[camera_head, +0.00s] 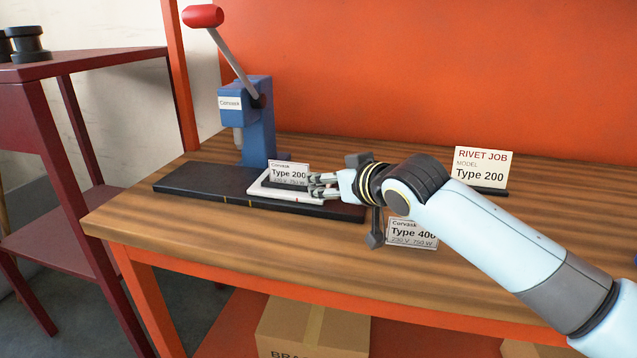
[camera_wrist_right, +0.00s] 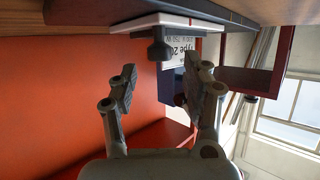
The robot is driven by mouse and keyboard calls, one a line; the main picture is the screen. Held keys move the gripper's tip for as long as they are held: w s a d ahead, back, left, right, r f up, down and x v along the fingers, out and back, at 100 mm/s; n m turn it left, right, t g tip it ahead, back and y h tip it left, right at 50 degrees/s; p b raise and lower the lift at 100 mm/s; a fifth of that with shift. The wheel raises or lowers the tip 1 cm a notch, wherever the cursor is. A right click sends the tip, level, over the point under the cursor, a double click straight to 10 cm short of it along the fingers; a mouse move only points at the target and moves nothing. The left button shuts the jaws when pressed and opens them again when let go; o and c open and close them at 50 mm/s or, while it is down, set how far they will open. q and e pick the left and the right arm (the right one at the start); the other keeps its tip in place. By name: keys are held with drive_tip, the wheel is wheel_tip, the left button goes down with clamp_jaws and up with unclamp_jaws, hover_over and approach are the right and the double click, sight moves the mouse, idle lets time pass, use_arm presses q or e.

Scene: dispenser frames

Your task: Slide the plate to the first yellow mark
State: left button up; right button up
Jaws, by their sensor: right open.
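A white sliding plate (camera_head: 270,190) lies on the black base rail (camera_head: 185,181) of a blue press, toward the rail's right half. A silver "Type 200" nameplate (camera_head: 288,172) stands on it. The plate's front edge carries a red line (camera_head: 297,200). Two yellow marks (camera_head: 250,203) (camera_head: 222,199) show on the rail's front edge, left of that line. My right gripper (camera_head: 318,184) is at the plate's right end. In the right wrist view, my open fingers (camera_wrist_right: 166,82) flank a dark knob (camera_wrist_right: 159,50) by the white plate (camera_wrist_right: 160,24); contact is unclear. My left gripper is out of view.
The blue press (camera_head: 258,125) with a red-knobbed lever (camera_head: 202,16) stands behind the rail. A "Type 400" plate (camera_head: 411,233) lies in front, below my right wrist. A "RIVET JOB" sign (camera_head: 482,169) stands at the right. The wooden bench (camera_head: 180,230) is clear at front left.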

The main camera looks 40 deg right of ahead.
drive_tip(key=x, duration=0.4)
drive_tip(key=shift+w+f, duration=0.2)
drive_tip(key=shift+w, duration=0.15)
drive_tip(key=shift+c, duration=0.4)
clamp_jaws()
